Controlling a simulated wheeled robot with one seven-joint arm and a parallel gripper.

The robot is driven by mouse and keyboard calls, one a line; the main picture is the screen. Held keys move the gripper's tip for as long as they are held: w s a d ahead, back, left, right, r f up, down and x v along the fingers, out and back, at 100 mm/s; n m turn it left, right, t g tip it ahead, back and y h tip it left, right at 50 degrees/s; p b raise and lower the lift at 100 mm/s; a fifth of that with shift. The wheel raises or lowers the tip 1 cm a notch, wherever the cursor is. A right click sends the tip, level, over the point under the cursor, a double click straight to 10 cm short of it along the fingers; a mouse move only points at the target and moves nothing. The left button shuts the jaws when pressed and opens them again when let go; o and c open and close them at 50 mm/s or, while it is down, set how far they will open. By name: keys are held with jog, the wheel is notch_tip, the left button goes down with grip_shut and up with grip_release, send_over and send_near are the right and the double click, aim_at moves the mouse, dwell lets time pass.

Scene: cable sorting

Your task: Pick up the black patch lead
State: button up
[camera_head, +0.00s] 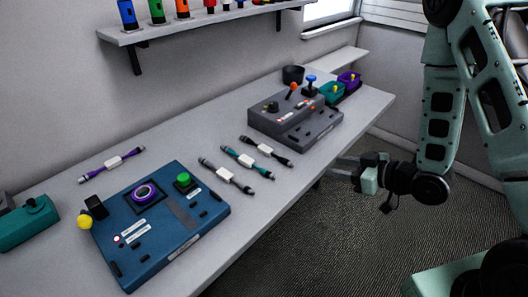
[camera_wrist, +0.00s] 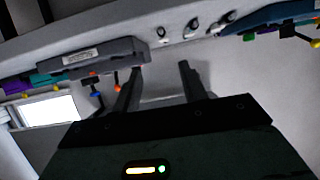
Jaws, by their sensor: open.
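The black patch lead (camera_head: 266,150) lies flat on the table between the grey control box and the teal lead, with a white label at its middle. In the wrist view it shows small near the top (camera_wrist: 161,33), beside the grey box. My gripper (camera_head: 338,168) is off the table's front edge, to the right of the lead and apart from it. Its two fingers (camera_wrist: 160,68) are spread with nothing between them.
A teal lead (camera_head: 247,161) and a grey lead (camera_head: 226,176) lie close to the left of the black one. A grey control box (camera_head: 294,119) with joysticks stands to its right. A blue box (camera_head: 160,222) and purple lead (camera_head: 111,163) are farther left.

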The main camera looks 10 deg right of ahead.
jog(key=w+f+b, duration=0.1)
jog(key=b, duration=0.1)
send_near(287, 160)
jog(key=x, duration=0.3)
jog(key=shift+w+d+r+b, duration=0.15)
jog(key=shift+w+r+b, duration=0.05)
jog(key=shift+b, duration=0.2)
jog(key=shift+s+p+x, duration=0.2)
jog(key=shift+p+x, duration=0.55)
jog(key=shift+x, duration=2.15)
jog(key=shift+f, duration=0.2)
grip_shut()
